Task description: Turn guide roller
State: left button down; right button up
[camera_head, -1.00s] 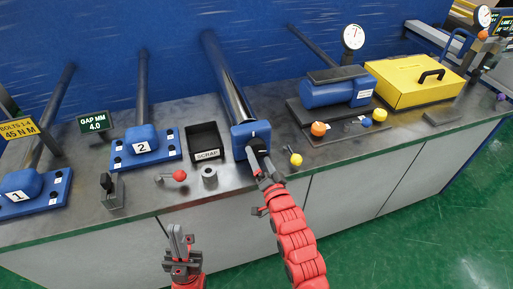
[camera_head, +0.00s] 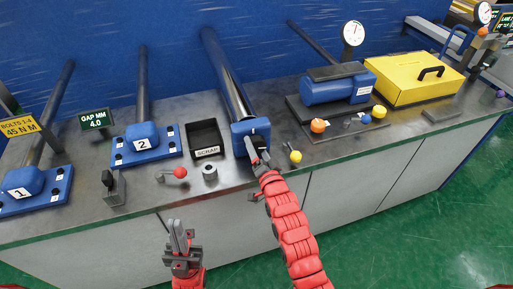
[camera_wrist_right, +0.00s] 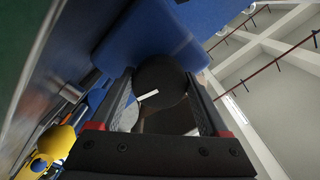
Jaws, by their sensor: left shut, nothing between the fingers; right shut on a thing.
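The guide roller (camera_head: 226,75) is a long shiny dark cylinder running from the back wall to a blue end block (camera_head: 241,132) near the bench's front edge. In the right wrist view a round black knob (camera_wrist_right: 162,80) with a white mark sits in front of the blue block. My right gripper (camera_head: 257,151) is at the block's front face, shut on this black knob, with one finger on either side. The fingers partly hide the knob in the head view. My left gripper (camera_head: 178,232) is shut and empty, in front of the bench and away from the roller.
A black scrap bin (camera_head: 206,139), a grey ring (camera_head: 209,172) and a red-knobbed lever (camera_head: 180,173) stand left of the block. A yellow knob (camera_head: 295,157) and a blue motor-like unit (camera_head: 335,86) are to its right. A yellow case (camera_head: 410,82) is further right.

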jog(key=shift+c, duration=1)
jog(key=shift+f+n+b, duration=0.3)
jog(key=shift+n+b, duration=0.6)
jog(key=shift+b, duration=0.2)
jog(key=n+b, duration=0.5)
jog(key=n, duration=0.1)
jog(key=n+b, duration=0.1)
jog(key=n, duration=0.3)
jog(key=shift+d+r+b, duration=0.1)
jog(key=shift+b, duration=0.25)
jog(key=n+b, duration=0.1)
jog(key=n, duration=0.3)
jog(key=shift+d, duration=0.1)
jog(key=n, duration=0.5)
jog(key=shift+w+r, duration=0.1)
jog(key=shift+r, duration=0.05)
